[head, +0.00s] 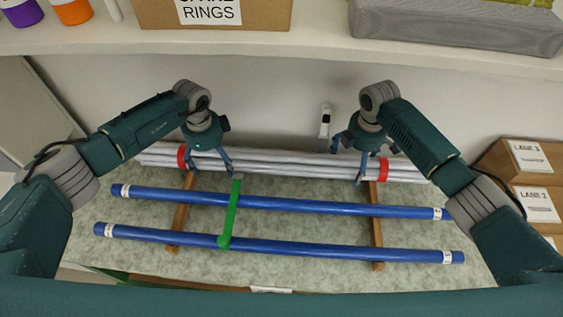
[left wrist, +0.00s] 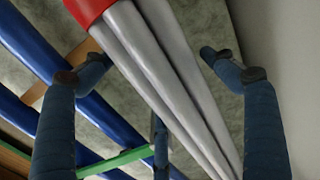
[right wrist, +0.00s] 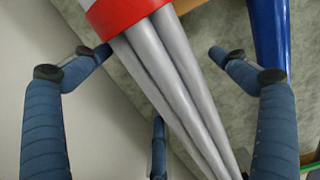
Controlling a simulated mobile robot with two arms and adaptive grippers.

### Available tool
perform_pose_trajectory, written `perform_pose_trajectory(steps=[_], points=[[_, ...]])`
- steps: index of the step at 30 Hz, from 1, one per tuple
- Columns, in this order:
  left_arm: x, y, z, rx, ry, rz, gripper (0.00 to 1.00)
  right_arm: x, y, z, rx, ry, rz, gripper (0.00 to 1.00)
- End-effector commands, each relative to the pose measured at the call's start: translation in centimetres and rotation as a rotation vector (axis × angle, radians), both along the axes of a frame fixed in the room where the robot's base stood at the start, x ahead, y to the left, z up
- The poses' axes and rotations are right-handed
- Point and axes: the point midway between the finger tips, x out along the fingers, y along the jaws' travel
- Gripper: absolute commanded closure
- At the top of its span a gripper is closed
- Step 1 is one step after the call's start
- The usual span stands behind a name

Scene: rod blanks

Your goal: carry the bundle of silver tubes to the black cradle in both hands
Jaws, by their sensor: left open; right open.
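The bundle of silver tubes (head: 285,165) lies along the back of the bench, with a red band (head: 183,157) near its left end and another (head: 383,170) near its right. My left gripper (head: 208,166) is over the bundle just inside the left band, open. In the left wrist view its fingers stand on both sides of the tubes (left wrist: 165,70). My right gripper (head: 348,166) is over the bundle just inside the right band, open. In the right wrist view its fingers also stand on both sides of the tubes (right wrist: 175,85). I see no black cradle.
Two blue tubes (head: 300,207) (head: 300,247) lie in front of the bundle on wooden strips (head: 376,225). A green bar (head: 232,212) crosses them. A shelf above holds a cardboard box (head: 215,12) and a grey bin (head: 455,25). Lane-labelled boxes (head: 530,157) stand at right.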

Motion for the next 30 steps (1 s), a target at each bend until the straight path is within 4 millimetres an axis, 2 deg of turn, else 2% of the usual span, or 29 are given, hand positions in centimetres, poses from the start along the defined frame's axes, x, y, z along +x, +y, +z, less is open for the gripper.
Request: perform_pose_trajectory(steps=[5,13,15,23,30], points=[[0.0,0.0,0.0,0.000,0.000,0.000,0.17,0.0,0.0,0.0,0.000,0.000,0.000,0.05],[0.0,0.0,0.0,0.000,0.000,0.000,0.71,0.0,0.0,0.0,0.000,0.000,0.000,0.58],[0.0,0.0,0.0,0.000,0.000,0.000,0.72,0.0,0.0,0.0,0.000,0.000,0.000,0.71],[0.1,0.0,0.2,0.000,-0.001,0.000,0.72,0.1,0.0,0.2,0.001,-0.002,0.000,0.72],[0.1,0.0,1.8,0.000,-0.001,0.000,0.72,0.1,0.0,1.8,0.001,-0.002,0.000,0.72]])
